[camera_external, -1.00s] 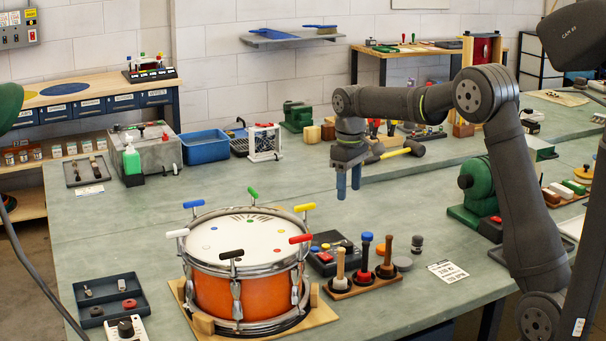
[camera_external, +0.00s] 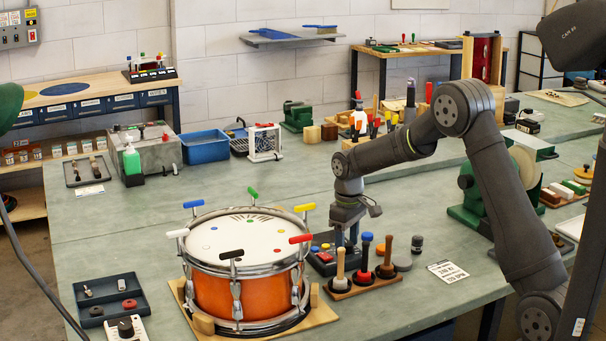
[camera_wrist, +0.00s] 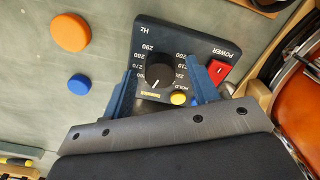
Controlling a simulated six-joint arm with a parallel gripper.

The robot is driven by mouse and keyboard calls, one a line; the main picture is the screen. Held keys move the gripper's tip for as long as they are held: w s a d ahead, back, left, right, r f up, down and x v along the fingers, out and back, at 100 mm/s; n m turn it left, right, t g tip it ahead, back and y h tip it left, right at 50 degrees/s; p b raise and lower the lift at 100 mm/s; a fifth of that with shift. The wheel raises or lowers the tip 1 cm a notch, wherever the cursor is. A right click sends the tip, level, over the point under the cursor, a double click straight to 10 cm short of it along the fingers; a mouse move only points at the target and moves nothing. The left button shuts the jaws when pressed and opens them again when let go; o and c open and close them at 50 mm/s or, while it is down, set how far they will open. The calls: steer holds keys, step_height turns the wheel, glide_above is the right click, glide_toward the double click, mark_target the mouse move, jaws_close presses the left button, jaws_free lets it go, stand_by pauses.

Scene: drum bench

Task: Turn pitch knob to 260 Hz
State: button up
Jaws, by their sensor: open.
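The pitch box is a dark grey case (camera_external: 323,262) behind the mallet stand, right of the drum. In the wrist view its black pitch knob (camera_wrist: 158,72) sits in a ring of Hz numbers, with a short white pointer line towards the bottom of the picture. Beside it are a yellow button (camera_wrist: 178,99) and a red power switch (camera_wrist: 217,70). My gripper (camera_external: 346,240) is open and points down over the box. In the wrist view its two blue fingers (camera_wrist: 165,68) stand on either side of the knob, apart from it. Some numbers are hidden by the fingers.
The orange drum (camera_external: 232,290) with coloured T-handles stands close to the left of my gripper. The mallet stand (camera_external: 365,284) with upright mallets is just in front. A printed card (camera_external: 447,271) lies to the right.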

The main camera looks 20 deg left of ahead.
steer(key=c, duration=1)
steer(key=shift+m, duration=2.8)
steer(key=o, duration=1)
